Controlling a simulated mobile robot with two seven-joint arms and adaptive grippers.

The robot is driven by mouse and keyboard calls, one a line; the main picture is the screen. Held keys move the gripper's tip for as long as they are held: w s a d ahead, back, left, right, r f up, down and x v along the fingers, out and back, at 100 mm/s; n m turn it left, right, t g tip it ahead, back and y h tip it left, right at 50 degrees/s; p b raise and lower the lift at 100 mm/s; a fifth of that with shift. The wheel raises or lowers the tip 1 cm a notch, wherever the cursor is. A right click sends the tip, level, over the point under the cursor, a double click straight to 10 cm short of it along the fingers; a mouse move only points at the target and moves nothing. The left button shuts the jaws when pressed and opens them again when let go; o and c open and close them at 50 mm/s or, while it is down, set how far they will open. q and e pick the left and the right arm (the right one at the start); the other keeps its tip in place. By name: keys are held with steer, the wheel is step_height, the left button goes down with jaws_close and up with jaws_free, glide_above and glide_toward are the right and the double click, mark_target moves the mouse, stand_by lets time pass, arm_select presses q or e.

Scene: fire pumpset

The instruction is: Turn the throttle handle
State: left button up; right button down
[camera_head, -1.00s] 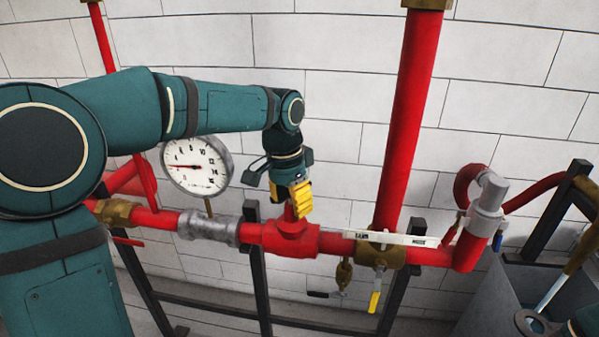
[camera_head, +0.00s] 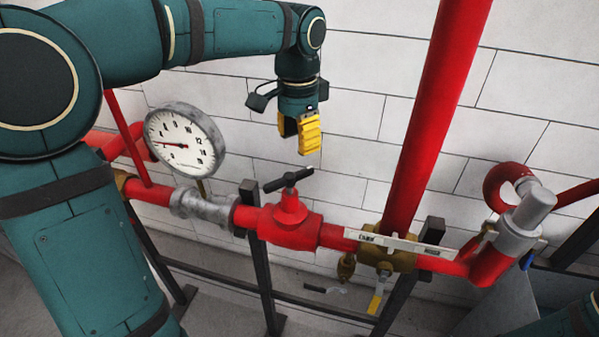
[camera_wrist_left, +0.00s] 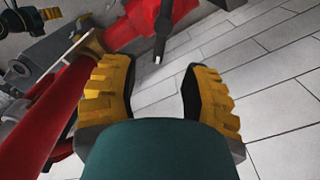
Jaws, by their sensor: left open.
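The throttle handle (camera_head: 288,180) is a black bar on a stem atop the red valve body (camera_head: 280,228) in the red pipe line. It slants slightly, its right end higher in the head view. My left gripper (camera_head: 298,138), with yellow fingers, is open and empty above the handle, apart from it. In the left wrist view, the open fingers (camera_wrist_left: 158,78) show with a gap between them, and the dark handle (camera_wrist_left: 162,35) lies beyond their tips at the top. My right gripper is not in view.
A round pressure gauge (camera_head: 184,142) stands left of the valve. A thick red vertical pipe (camera_head: 432,120) rises to the right. A white block wall (camera_head: 370,60) is behind.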

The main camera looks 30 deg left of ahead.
mark_target(299, 172)
arm_select(q)
step_height(299, 172, down, 9)
steer(key=shift+w+b, duration=0.15)
steer(key=shift+b, duration=0.45)
steer(key=shift+o, duration=0.3)
jaws_close()
